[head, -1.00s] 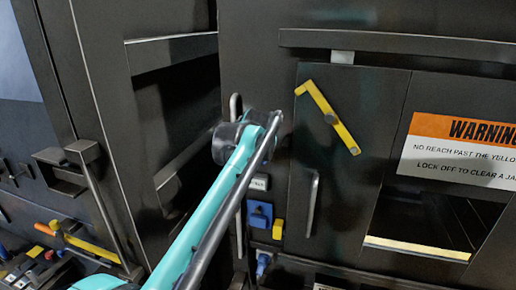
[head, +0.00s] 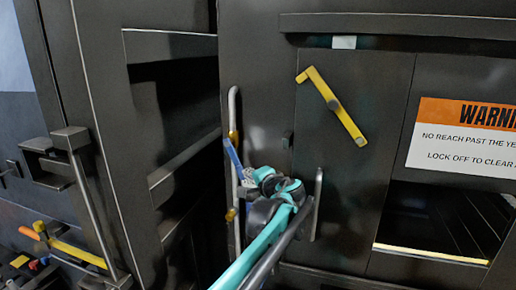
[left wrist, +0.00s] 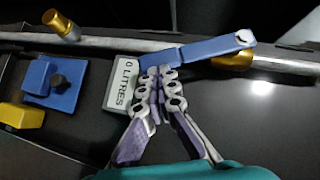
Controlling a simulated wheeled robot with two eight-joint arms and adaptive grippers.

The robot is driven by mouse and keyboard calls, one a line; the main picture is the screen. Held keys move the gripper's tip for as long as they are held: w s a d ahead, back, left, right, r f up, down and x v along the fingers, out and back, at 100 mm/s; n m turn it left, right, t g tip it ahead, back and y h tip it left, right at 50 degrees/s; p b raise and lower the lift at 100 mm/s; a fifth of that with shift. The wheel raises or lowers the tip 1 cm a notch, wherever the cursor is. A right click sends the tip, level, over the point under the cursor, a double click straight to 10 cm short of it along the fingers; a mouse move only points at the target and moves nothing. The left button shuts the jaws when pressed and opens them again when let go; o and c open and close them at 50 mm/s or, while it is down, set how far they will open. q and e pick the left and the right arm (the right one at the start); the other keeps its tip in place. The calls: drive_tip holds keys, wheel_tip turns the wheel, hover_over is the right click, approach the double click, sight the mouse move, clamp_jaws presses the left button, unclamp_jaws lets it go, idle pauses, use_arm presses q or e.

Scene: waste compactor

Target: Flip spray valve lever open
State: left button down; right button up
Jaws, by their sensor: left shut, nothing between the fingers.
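The blue valve lever (head: 233,156) sticks out at a slant from the grey upright pipe (head: 237,215) with brass fittings in the head view. In the left wrist view the blue lever (left wrist: 215,50) runs left from a brass fitting (left wrist: 234,60) on the pipe (left wrist: 120,44). My left gripper (head: 252,175) is at the lever's lower end. In the left wrist view its closed fingertips (left wrist: 157,71) are beside the lever's left end, very close; I cannot tell whether they touch. Nothing is between the fingers. My right gripper is not in view.
A "0 LITRES" label (left wrist: 121,88), a blue block with a dark knob (left wrist: 54,85) and a yellow block (left wrist: 21,116) are near the fingers. A yellow lever (head: 335,106) and grey handle (head: 318,205) are on the panel to the right. A dark opening (head: 175,110) is left.

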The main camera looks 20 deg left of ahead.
sight(239, 176)
use_arm(q)
drive_tip(key=a+f+m+y+b, duration=0.1)
drive_tip(key=a+f+t+b, duration=0.1)
drive_tip(key=shift+a+m+y, duration=0.35)
drive_tip(key=shift+m+y, duration=0.05)
drive_tip(key=shift+a+f+b, duration=0.2)
drive_tip(key=shift+a+b, duration=0.25)
drive_tip(key=shift+a, duration=0.25)
drive_tip(key=shift+w, duration=0.1)
